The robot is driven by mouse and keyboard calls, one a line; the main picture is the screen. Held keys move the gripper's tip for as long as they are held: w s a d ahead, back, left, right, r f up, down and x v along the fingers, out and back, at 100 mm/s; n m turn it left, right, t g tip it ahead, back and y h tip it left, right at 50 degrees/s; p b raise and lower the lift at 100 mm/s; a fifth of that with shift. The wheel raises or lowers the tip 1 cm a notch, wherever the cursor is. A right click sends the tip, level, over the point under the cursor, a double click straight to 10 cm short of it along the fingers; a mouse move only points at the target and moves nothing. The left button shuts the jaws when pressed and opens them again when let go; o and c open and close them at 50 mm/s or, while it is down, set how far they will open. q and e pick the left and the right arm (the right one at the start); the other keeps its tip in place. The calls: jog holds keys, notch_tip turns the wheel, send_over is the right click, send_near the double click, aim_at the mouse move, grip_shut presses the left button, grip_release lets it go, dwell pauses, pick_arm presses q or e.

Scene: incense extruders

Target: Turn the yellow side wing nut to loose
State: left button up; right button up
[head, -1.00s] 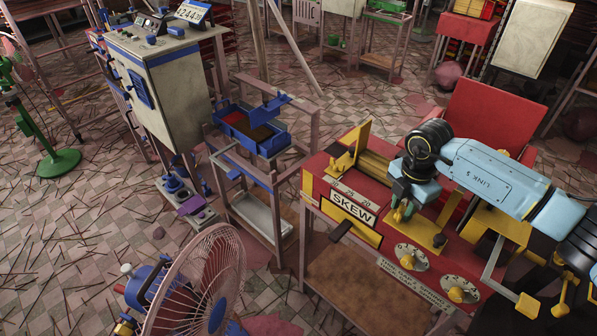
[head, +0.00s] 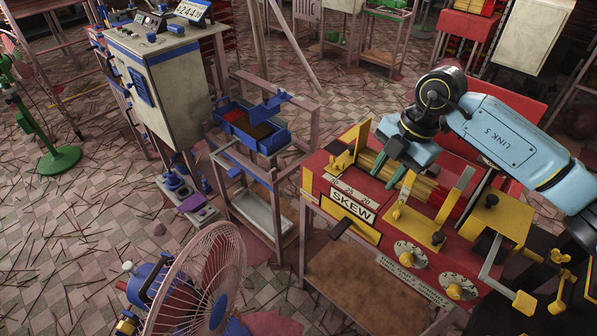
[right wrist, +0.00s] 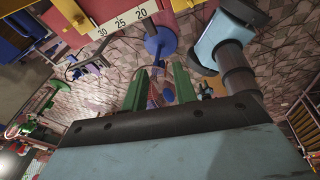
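The red and yellow extruder marked SKEW (head: 352,207) stands right of centre in the head view. A small yellow wing-shaped piece (head: 397,212) sits on its side near a yellow upright plate (head: 455,193); I take it for the side wing nut, but its exact setting is too small to read. My right gripper (head: 387,175) is above and behind this piece, apart from it, with its green fingers pointing down. In the right wrist view the two fingers (right wrist: 160,88) are spread with nothing visible between them. My left gripper is out of view.
Dials with yellow knobs (head: 405,257) are on the extruder's front. A number scale (right wrist: 121,22) shows in the right wrist view. A pink fan (head: 195,285) stands at front left, and a blue-trimmed tray stand (head: 270,140) stands left of the extruder.

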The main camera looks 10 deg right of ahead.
jog(key=s+a+r+n+y, duration=0.1)
jog(key=a+r+y, duration=0.1)
jog(key=a+y, duration=0.3)
jog(key=s+a+r+n+t+y, duration=0.1)
jog(key=a+y, duration=0.5)
jog(key=a, duration=0.7)
jog(key=shift+s+a+r+n+t, duration=0.15)
jog(key=shift+s+r+n+t, duration=0.15)
jog(key=shift+s+r, duration=0.55)
jog(key=shift+w+r, duration=0.1)
jog(key=shift+r, duration=0.05)
